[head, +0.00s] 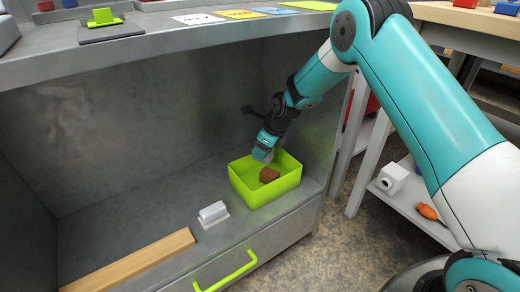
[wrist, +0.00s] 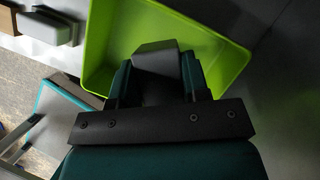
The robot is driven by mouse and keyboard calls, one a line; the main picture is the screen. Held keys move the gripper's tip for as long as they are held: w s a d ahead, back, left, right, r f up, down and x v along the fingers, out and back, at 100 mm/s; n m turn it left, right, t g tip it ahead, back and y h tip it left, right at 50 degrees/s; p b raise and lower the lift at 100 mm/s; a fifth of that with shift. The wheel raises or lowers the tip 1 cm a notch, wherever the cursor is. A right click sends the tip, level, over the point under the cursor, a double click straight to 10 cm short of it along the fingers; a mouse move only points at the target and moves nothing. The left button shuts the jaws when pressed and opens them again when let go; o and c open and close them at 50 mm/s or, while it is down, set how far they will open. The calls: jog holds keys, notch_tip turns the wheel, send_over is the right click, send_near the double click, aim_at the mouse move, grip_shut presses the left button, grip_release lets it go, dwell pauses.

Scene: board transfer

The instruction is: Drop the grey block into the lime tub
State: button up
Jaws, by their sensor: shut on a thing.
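My gripper (head: 265,147) points down at the lime tub (head: 236,185), over its far part. It is shut on the grey block (head: 261,155), whose lower end shows below the fingers. In the wrist view, the grey block (wrist: 155,52) sits between the two fingers of my gripper (wrist: 156,75), with the lime tub (wrist: 98,62) beyond it. I cannot tell whether the grey block is below the rim or touches anything.
A white block-like piece on a plate (head: 213,213) stands left of the tub, near a wooden strip (head: 135,262). Grey cabinet walls enclose the back and left. A worktop (head: 160,52) overhangs above. The shelf floor at left is clear.

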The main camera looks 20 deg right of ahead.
jog(key=shift+f+b, duration=1.2)
jog(key=shift+f, duration=0.25)
jog(key=o, duration=1)
jog(key=shift+o, duration=0.2)
jog(key=p+v, duration=0.4)
jog(key=v, duration=0.3)
jog(key=shift+r, duration=0.3)
jog(key=shift+s, duration=0.15)
